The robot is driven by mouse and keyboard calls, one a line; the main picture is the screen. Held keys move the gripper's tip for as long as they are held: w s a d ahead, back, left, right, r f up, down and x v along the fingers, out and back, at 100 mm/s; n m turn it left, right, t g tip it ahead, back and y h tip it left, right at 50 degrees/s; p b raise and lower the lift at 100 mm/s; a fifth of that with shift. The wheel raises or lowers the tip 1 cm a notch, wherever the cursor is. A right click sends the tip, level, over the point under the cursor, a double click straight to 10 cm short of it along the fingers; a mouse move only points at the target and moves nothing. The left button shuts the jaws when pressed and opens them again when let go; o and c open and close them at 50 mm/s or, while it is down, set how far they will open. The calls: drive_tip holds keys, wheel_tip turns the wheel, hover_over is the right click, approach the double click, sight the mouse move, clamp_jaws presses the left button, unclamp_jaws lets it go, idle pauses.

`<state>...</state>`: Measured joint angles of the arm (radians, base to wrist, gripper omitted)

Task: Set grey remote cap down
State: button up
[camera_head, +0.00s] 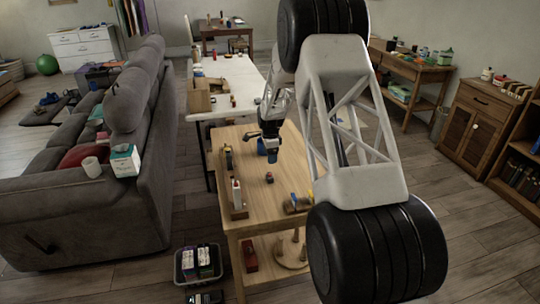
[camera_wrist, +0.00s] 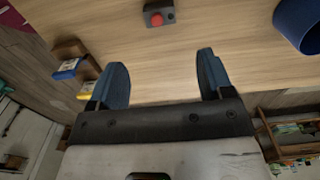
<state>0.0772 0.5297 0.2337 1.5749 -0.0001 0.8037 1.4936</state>
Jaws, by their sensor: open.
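A small dark grey block with a red button-like spot (camera_wrist: 153,15), which looks like the grey remote cap, rests on the wooden table. It is at the top of the wrist view, beyond my fingertips and apart from them. In the head view it is a small dark and red piece (camera_head: 269,178) on the tabletop in front of my gripper (camera_head: 271,157). In the wrist view my gripper (camera_wrist: 162,72) has its two blue fingers wide apart, with only bare wood between them. I cannot make out the block's finer detail.
A blue cup (camera_wrist: 298,24) stands on the tabletop (camera_head: 250,195), near my gripper. Blue and yellow pieces (camera_wrist: 72,68) show at the left of the wrist view. A wooden holder with a white bottle (camera_head: 236,195) stands at the table's left edge. The tabletop around the block is clear.

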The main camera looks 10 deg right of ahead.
drive_tip(key=s+a+r+n+t, duration=0.15)
drive_tip(key=s+r+n, duration=0.25)
drive_tip(key=s+r, duration=0.9)
drive_tip(key=s+a+r+n, duration=0.3)
drive_tip(key=s+r+n, duration=0.1)
drive_tip(key=s+r, duration=0.95)
drive_tip(key=s+a+r+n+t, duration=0.1)
drive_tip(key=s+n, duration=0.8)
drive_tip(key=s, duration=2.7)
drive_tip(key=shift+a+r+n, duration=0.4)
drive_tip(key=shift+a+r, duration=0.2)
drive_tip(key=shift+r, duration=0.05)
